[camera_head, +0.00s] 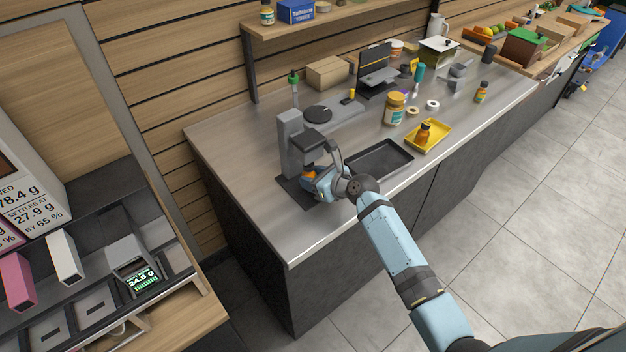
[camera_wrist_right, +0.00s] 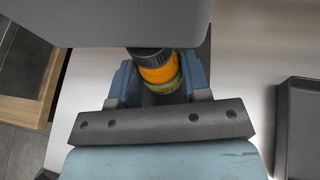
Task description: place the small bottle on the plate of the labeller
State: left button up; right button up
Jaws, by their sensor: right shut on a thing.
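The labeller (camera_head: 290,140) is a grey upright machine with an overhanging head, standing near the counter's front left. Its dark plate (camera_head: 294,190) shows at its foot. My right gripper (camera_head: 318,180) is shut on a small orange bottle (camera_head: 309,174) with a dark cap, under the labeller's head. In the right wrist view the bottle (camera_wrist_right: 160,74) sits between the fingers (camera_wrist_right: 160,85), partly covered by the grey head (camera_wrist_right: 100,20). Whether the bottle's base touches the plate is hidden. My left gripper is out of view.
An empty black tray (camera_head: 398,147) lies just right of the gripper. A yellow tray (camera_head: 440,127) with another orange bottle (camera_head: 423,135) and a large jar (camera_head: 394,109) stand farther right. A scale (camera_head: 318,114) is behind. Bare counter (camera_head: 250,180) lies left of the labeller.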

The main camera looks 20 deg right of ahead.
jog(key=shift+f, duration=0.55)
jog(key=shift+f, duration=0.15)
jog(key=o, duration=1)
jog(key=shift+o, duration=0.2)
